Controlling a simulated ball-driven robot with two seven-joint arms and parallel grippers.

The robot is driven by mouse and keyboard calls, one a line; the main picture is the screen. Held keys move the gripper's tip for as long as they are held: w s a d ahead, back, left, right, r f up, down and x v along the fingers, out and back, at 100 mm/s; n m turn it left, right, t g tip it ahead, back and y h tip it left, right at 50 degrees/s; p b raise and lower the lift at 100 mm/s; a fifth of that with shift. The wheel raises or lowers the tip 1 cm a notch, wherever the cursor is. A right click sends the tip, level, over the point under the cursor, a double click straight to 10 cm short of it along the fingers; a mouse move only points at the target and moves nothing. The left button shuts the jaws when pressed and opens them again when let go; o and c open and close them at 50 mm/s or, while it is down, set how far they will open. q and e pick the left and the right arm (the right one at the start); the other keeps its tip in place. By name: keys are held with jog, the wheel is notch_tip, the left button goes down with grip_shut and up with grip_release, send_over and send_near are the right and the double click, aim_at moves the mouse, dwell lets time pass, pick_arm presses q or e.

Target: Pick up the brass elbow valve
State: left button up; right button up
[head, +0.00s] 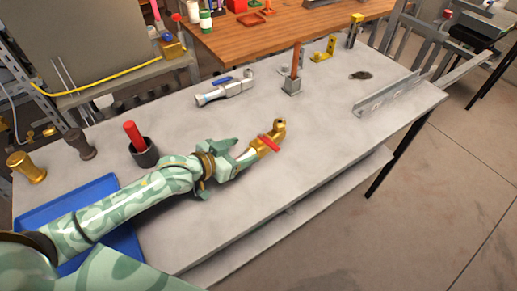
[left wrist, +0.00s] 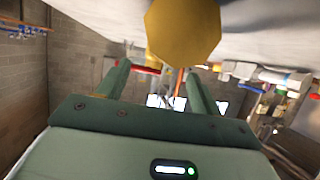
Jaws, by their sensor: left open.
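The brass elbow valve (head: 279,127) with a red handle is on the grey workbench (head: 330,135), near its middle in the head view. My left gripper (head: 246,160) is open, with its fingers pointing at the valve's near end. In the left wrist view, a large brass octagonal face of the valve (left wrist: 183,30) shows close up, just above and between the tips of the two spread green fingers of my left gripper (left wrist: 160,78). I cannot tell whether the fingers touch it. My right gripper is not in view.
A blue tray (head: 75,195) lies under my left arm. A dark cup with a red object (head: 145,153), brass and dark fittings (head: 27,168), a silver tool (head: 225,91), a red-brown upright piece (head: 295,65) and a metal channel (head: 386,96) are around. The bench's front right is clear.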

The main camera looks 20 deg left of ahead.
aim_at(255, 145)
pick_arm(q)
jog(key=b+x, duration=0.1)
jog(key=x, duration=0.4)
jog(key=shift+w+b, duration=0.1)
jog(key=shift+b, duration=0.25)
jog(key=c, duration=1.4)
jog(key=shift+r, duration=0.1)
grip_shut()
